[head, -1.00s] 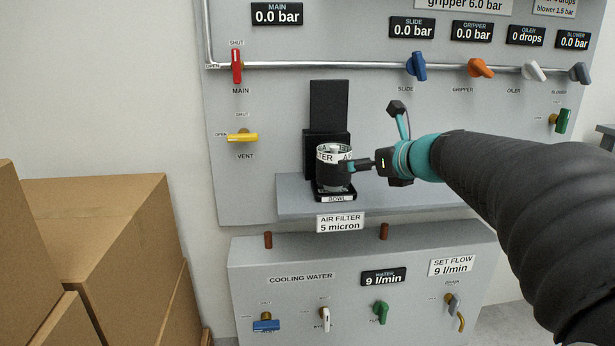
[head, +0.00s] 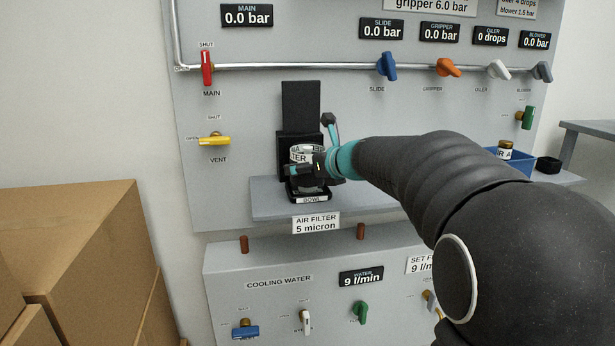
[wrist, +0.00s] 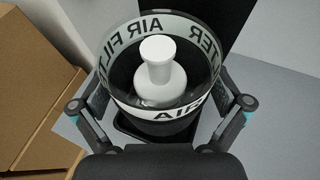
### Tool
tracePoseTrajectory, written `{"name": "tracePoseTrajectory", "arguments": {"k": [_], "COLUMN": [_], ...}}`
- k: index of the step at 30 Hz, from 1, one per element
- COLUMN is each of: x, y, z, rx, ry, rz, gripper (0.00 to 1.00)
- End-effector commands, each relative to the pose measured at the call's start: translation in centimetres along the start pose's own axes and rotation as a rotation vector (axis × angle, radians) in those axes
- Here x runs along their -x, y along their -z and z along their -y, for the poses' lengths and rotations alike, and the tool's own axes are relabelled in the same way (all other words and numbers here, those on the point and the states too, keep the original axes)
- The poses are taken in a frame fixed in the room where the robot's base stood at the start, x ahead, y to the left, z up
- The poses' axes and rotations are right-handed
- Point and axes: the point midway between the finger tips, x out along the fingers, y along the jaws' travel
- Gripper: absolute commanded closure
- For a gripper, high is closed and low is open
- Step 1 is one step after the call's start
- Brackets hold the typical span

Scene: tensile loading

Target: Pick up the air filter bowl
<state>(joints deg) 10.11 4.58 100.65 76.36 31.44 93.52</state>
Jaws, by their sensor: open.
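The air filter bowl (head: 300,152) is a round cup with a white AIR FILTER label band. It stands upright on a black stand marked BOWL (head: 312,199) on the grey shelf. In the wrist view the bowl (wrist: 150,103) fills the middle, with a white knobbed filter element (wrist: 158,72) inside it. My gripper (wrist: 160,106) is open, with one finger on each side of the bowl. I cannot tell whether the fingers touch it. In the head view my gripper (head: 308,171) covers the bowl's lower front.
A black bracket (head: 300,105) rises behind the bowl. The yellow vent handle (head: 215,140) is to its left. A blue tray (head: 510,162) with a labelled item and a black piece (head: 549,165) sit on the right. Cardboard boxes (head: 95,245) stand at the left.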

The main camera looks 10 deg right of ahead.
Motion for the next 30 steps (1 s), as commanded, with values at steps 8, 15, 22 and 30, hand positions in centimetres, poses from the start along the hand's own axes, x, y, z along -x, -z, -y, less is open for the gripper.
{"name": "tracePoseTrajectory", "arguments": {"k": [8, 15, 22, 30], "x": [-0.1, 0.0, 0.0, 0.6], "y": [0.0, -0.1, -0.1, -1.8], "z": [0.0, 0.0, 0.0, 0.0], "rx": [0.0, 0.0, 0.001, 0.001], "ry": [0.001, 0.001, 0.001, 0.001], "rz": [0.0, 0.001, 0.001, 0.002], "gripper": [0.18, 0.62, 0.62, 0.62]}}
